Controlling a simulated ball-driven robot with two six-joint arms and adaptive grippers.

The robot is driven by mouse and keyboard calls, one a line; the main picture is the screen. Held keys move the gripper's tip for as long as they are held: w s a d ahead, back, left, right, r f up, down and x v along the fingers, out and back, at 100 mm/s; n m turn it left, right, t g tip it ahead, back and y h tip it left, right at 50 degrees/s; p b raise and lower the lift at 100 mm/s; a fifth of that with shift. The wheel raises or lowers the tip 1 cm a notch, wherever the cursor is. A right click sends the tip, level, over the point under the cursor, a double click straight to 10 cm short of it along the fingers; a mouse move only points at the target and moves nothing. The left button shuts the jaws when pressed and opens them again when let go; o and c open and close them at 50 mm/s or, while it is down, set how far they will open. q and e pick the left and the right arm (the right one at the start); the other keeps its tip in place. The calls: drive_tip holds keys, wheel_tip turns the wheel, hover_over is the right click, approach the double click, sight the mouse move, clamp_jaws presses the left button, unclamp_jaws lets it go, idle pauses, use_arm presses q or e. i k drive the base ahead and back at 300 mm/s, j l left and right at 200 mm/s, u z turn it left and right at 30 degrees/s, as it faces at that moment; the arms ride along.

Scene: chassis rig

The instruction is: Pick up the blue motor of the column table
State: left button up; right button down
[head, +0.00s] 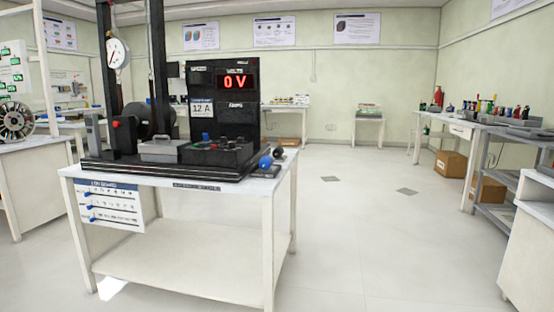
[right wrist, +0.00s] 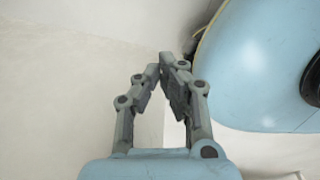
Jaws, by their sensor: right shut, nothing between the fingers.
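The column table (head: 230,188) stands left of centre in the head view, with a dark rig carrying two tall columns on its top. A small blue rounded thing (head: 265,161), which looks like the blue motor, sits at the right end of the tabletop beside the rig's black base. A darker rounded piece (head: 278,153) is just behind it. My right gripper (right wrist: 163,72) shows in the right wrist view, shut and empty, over pale floor and apart from any task object. Neither gripper shows in the head view.
A display panel (head: 224,97) reading 0 V and a round dial gauge (head: 117,53) are on the rig. A lower shelf (head: 180,268) spans the table's legs. Benches (head: 470,130) line the right side. The floor (head: 370,230) right of the table is clear.

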sight(265, 164)
drive_tip(key=i+j+z, duration=0.1)
drive_tip(key=z, duration=0.3)
drive_tip(key=j+z, duration=0.15)
drive_tip(key=z, duration=0.3)
drive_tip(key=i+j+z, duration=0.1)
drive_tip(key=z, duration=0.3)
drive_tip(key=j+z, duration=0.2)
drive_tip(key=z, duration=0.25)
drive_tip(key=i+j+z, duration=0.15)
drive_tip(key=j+z, duration=0.55)
drive_tip(key=z, duration=0.15)
drive_tip(key=i+j+z, duration=0.1)
drive_tip(key=j+z, duration=0.75)
drive_tip(key=i+j+u, duration=0.2)
drive_tip(key=j, duration=0.75)
drive_tip(key=u, duration=0.4)
drive_tip(key=j+u, duration=0.15)
drive_tip(key=u, duration=0.6)
drive_tip(key=j+u, duration=0.15)
drive_tip(key=u, duration=0.2)
